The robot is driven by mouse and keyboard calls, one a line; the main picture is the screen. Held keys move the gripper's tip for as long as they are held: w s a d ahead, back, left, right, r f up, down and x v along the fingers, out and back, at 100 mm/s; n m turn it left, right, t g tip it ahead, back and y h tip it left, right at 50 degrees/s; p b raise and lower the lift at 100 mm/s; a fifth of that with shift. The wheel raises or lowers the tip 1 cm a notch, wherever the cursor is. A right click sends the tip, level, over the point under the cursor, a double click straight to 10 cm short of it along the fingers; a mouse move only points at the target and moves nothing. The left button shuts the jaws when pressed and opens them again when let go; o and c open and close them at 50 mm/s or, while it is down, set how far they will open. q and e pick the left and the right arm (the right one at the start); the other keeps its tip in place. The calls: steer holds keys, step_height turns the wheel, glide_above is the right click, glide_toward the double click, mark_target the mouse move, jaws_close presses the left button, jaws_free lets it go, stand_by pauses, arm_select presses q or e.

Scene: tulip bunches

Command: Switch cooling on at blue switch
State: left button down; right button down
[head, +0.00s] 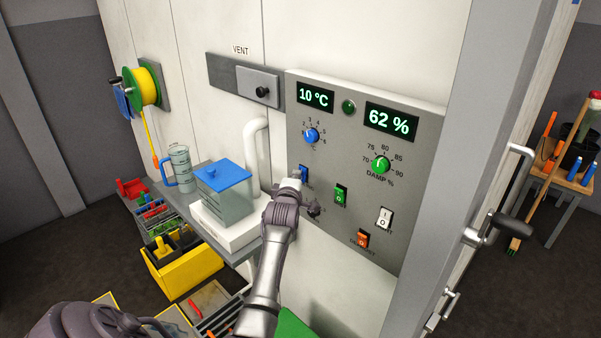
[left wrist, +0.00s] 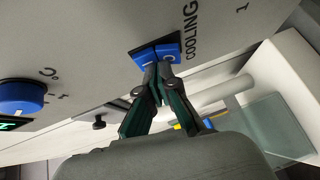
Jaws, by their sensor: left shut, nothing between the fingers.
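The blue switch (head: 304,172) sits on the grey control panel (head: 335,235), below the blue knob and left of a green switch. In the left wrist view the blue rocker (left wrist: 146,56) is seen close up beside the word COOLING. My left gripper (head: 296,183) is shut and empty, with its fingertips at the blue switch and partly covering it in the head view. In the left wrist view the closed fingertips (left wrist: 159,74) overlap the rocker's near edge; whether they touch it I cannot tell. The switch's position is unclear. My right gripper is not in view.
The panel also carries a blue knob (head: 312,135), green knob (head: 380,163), green switch (head: 340,195), white switch (head: 384,217) and orange switch (head: 362,239). Displays read 10 °C and 62 %. A blue-lidded container (head: 224,190) stands on the shelf left of my arm.

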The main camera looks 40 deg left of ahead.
arm_select(q)
steer(key=shift+s, duration=0.1)
steer(key=shift+s+f+p, duration=0.25)
steer(key=shift+s+p, duration=0.1)
steer(key=shift+s, duration=0.4)
steer(key=s, duration=0.1)
steer(key=s+f+p, duration=0.1)
steer(key=s, duration=0.1)
steer(key=s+f, duration=0.1)
steer(key=shift+s+a+p, duration=0.25)
steer(key=shift+s+p, duration=0.05)
